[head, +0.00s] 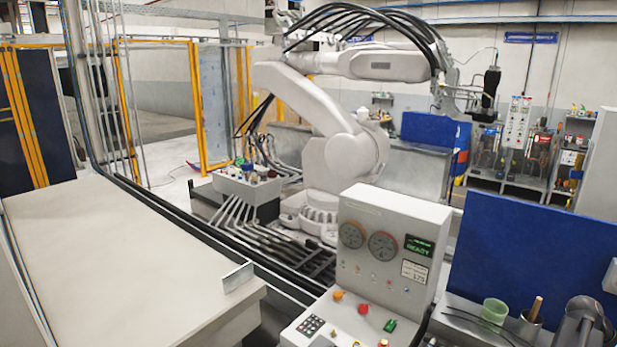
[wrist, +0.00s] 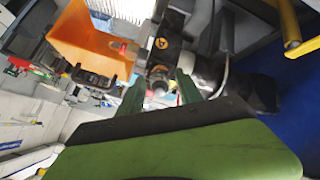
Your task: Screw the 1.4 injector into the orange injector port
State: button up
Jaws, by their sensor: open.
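My gripper (wrist: 158,92) shows in the wrist view with its two green fingers apart. Nothing clear is held between them. Just beyond the fingertips is a dark mechanism with orange triangular marks (wrist: 160,43) and a small round grey end (wrist: 160,88). An orange open bin-like part (wrist: 88,42) is at the upper left, beyond the left finger. I cannot tell which part is the orange injector port. I cannot pick out the 1.4 injector in either view. My gripper's green fingers cannot be made out in the head view.
In the head view a large white jointed arm (head: 358,65) stands behind a control console (head: 385,245) with gauges. A blue panel (head: 535,250) stands at right behind a green cup (head: 494,312) and metal containers.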

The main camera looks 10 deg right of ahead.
jog(key=n, duration=0.5)
jog(key=shift+n, duration=0.4)
jog(key=n, duration=0.5)
jog(key=shift+n, duration=0.4)
grip_shut()
